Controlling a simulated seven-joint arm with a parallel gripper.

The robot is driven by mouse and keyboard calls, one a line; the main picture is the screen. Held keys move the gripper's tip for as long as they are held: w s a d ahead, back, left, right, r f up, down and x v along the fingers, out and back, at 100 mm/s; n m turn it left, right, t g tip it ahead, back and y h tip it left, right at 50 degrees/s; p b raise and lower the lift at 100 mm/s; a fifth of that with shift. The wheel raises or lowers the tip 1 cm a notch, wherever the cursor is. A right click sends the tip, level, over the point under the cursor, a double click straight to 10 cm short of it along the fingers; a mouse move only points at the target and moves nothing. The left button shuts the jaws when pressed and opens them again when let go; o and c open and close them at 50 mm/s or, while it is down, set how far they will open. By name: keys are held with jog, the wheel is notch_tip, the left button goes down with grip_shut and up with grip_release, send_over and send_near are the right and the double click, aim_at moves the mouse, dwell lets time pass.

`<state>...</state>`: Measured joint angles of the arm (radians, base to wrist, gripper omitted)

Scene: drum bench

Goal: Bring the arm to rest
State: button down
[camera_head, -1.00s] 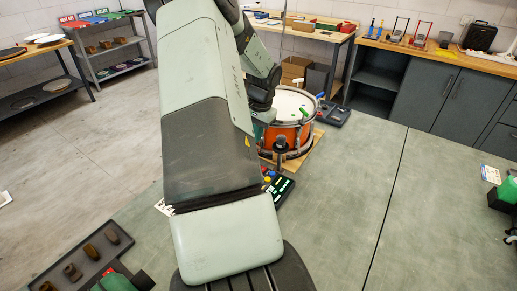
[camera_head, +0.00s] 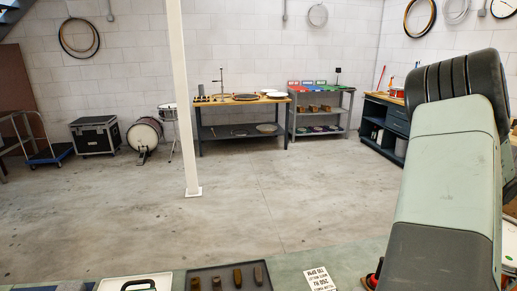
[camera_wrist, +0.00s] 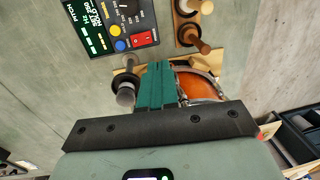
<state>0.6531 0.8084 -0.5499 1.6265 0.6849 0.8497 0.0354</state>
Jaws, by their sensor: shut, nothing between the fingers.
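My gripper (camera_wrist: 163,68) shows in the wrist view with its teal fingers together and nothing between them. The orange drum (camera_wrist: 203,88) lies beyond and partly behind the fingers; I cannot tell the gap between them. A dark post with a round grey end (camera_wrist: 125,92) is just left of the fingers. A black control box (camera_wrist: 118,28) with a green-lit display, coloured buttons and a red switch is farther up. In the head view only my arm shows, at the right; the gripper and drum are out of that view.
Brown pegs (camera_wrist: 190,35) stand on a wooden strip near the control box. In the head view, a dark tray (camera_head: 200,270) with brown blocks is at the bench's near edge, beside a printed card (camera_head: 319,280). A white pillar (camera_head: 184,110) stands on open floor.

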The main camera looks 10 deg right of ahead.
jog(key=w+a+r+n, duration=0.2)
jog(key=a+r+n, duration=0.2)
jog(key=a+r, duration=0.65)
jog(key=w+a+r+n, duration=0.2)
jog(key=a+r+n, duration=0.35)
jog(key=a, duration=0.85)
jog(key=s+a+r+n+t, duration=0.1)
jog(key=s+a+r+n, duration=0.2)
jog(key=a, duration=0.4)
jog(key=s+a+r+n+t, duration=0.1)
jog(key=s+a+r+n, duration=0.1)
jog(key=s+a, duration=0.4)
jog(key=s+a+r+n+t, duration=0.2)
jog(key=s+a+r+n, duration=0.1)
jog(key=a, duration=0.5)
jog(key=shift+s+r+n, duration=0.35)
jog(key=shift+s+r, duration=0.4)
jog(key=shift+s, duration=0.2)
jog(key=shift+d, duration=0.1)
